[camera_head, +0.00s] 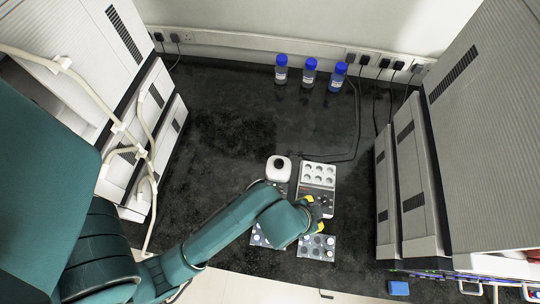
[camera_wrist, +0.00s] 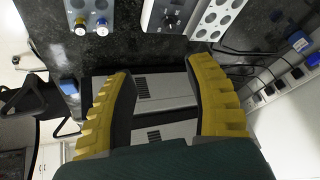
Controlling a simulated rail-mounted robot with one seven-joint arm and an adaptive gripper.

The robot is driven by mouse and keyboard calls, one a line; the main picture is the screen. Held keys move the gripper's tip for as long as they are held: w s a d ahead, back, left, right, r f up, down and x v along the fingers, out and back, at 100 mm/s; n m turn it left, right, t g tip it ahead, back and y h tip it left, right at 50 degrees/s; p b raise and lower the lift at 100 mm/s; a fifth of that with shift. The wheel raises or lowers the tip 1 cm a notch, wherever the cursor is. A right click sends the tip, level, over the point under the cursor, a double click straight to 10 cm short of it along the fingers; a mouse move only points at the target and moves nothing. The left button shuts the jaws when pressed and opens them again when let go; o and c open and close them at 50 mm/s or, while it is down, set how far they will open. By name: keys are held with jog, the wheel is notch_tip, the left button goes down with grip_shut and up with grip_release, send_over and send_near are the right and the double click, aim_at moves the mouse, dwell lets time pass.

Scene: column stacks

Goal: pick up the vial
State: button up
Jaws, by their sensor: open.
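I cannot tell which one is the task's vial. My gripper (camera_wrist: 162,68) is open, with nothing between its yellow fingers; the vials are beyond and left of its left finger, apart from it. In the head view my gripper (camera_head: 319,213) is above the small racks on the dark bench, and my arm hides part of them. No vial can be made out clearly there.
A white rack with round holes (camera_head: 333,168) and a white device (camera_head: 278,162) stand behind my gripper. Metal plates (camera_head: 318,256) lie in front. Three blue-capped bottles (camera_head: 309,74) stand at the back. Tall grey instruments flank the bench (camera_head: 230,110), whose left middle is clear.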

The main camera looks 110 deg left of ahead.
jog(key=s+d+n+g+h+p, duration=0.2)
jog(key=s+d+g, duration=0.1)
jog(key=s, duration=0.5)
jog(key=g+h+p, duration=0.1)
jog(key=h+p, duration=0.1)
send_over(257, 237)
notch_tip(257, 237, down, 3)
jog(key=shift+n+h, duration=0.3)
jog(key=shift+n, duration=0.1)
jog(key=f+b, duration=0.2)
jog(key=f, duration=0.9)
jog(key=shift+d+f, duration=0.2)
notch_tip(257, 237, down, 6)
jog(key=shift+a+r+b, duration=0.15)
jog(key=shift+r+b, duration=0.1)
jog(key=shift+b, duration=0.4)
jog(key=shift+c, duration=0.4)
grip_shut()
